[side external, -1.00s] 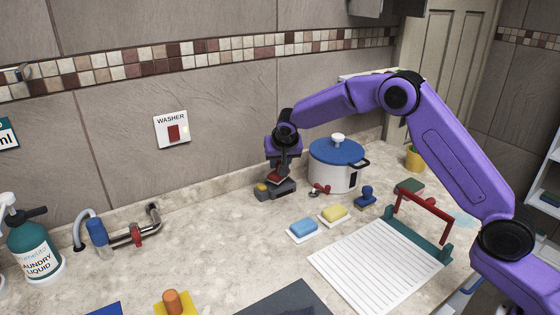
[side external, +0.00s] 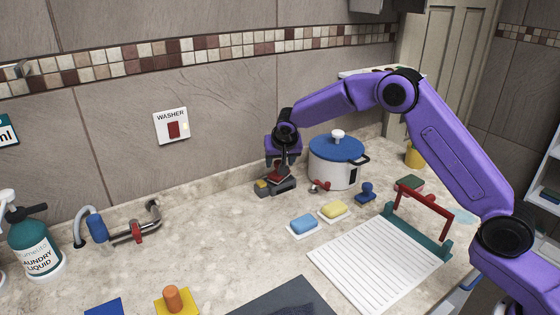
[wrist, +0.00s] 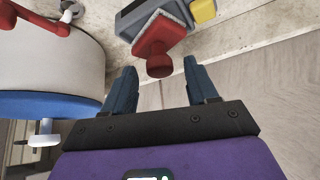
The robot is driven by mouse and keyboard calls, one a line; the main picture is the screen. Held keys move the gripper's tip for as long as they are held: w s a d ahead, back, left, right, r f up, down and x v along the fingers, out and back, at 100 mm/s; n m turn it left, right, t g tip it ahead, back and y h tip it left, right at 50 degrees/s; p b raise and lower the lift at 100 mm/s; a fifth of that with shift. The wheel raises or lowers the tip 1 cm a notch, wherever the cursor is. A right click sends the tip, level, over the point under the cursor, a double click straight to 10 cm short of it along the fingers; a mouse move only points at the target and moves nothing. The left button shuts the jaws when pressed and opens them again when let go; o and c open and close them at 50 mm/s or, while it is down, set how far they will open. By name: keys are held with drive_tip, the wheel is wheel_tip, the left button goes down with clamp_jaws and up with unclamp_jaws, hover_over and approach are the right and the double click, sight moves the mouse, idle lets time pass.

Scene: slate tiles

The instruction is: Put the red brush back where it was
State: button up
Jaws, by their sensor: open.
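The red brush (side external: 279,178) has a square red block, a round red knob and a pale bristle edge. It sits on a dark grey holder (side external: 284,189) near the wall, turned at an angle to it in the wrist view (wrist: 160,38). Whether it lies flat on the holder is hard to tell. My gripper (side external: 281,163) is directly above the brush. In the wrist view its two fingers (wrist: 160,72) are apart, with the knob between or just beyond the tips and gaps on both sides.
A yellow block (side external: 262,186) is at the holder's left end. The white pot (side external: 333,175) with a blue lid stands close on the right, a small red-handled valve (side external: 319,186) before it.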

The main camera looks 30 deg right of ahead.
drive_tip(key=v, duration=1.2)
drive_tip(key=shift+r, duration=0.45)
drive_tip(key=s+a+f+n+g+y, duration=0.2)
drive_tip(key=s+n, duration=0.7)
drive_tip(key=s, duration=1.4)
drive_tip(key=s+d+f+n+g, duration=0.1)
drive_tip(key=s+d+n, duration=0.3)
drive_tip(key=s, duration=0.7)
drive_tip(key=s+d+f+n+g, duration=0.2)
drive_tip(key=s+d+n+g, duration=0.1)
drive_tip(key=s, duration=0.8)
drive_tip(key=shift+s+d+n+y, duration=0.3)
drive_tip(key=shift+d+n+y, duration=0.1)
drive_tip(key=shift+d+n, duration=0.2)
